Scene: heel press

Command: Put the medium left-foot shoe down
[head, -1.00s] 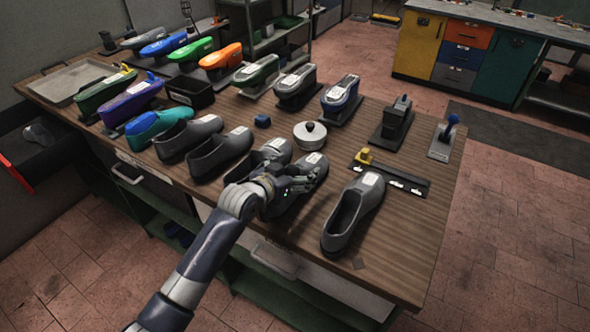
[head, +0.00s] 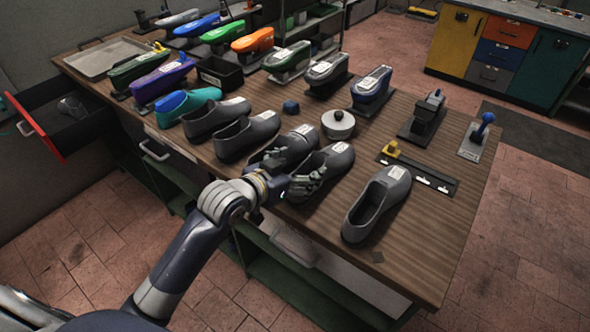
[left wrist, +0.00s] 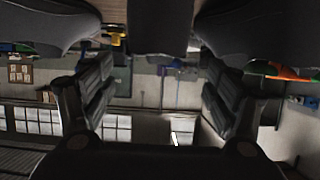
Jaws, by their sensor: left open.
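Several dark grey slip-on shoes with white labels stand in a row on the wooden table (head: 420,240). I cannot tell by sight which is the medium left-foot one. My left gripper (head: 297,187) is open at the near side of one grey shoe (head: 328,160), between it and the shoe to its left (head: 294,143), and hides part of their heel ends. In the left wrist view the fingers (left wrist: 155,95) are spread with nothing between them, and dark shoe shapes (left wrist: 160,18) fill the top edge. A separate grey shoe (head: 380,203) stands to the right. My right gripper is not in view.
Coloured shoes (head: 222,32) stand further back. A red-fronted drawer (head: 40,135) is open at left.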

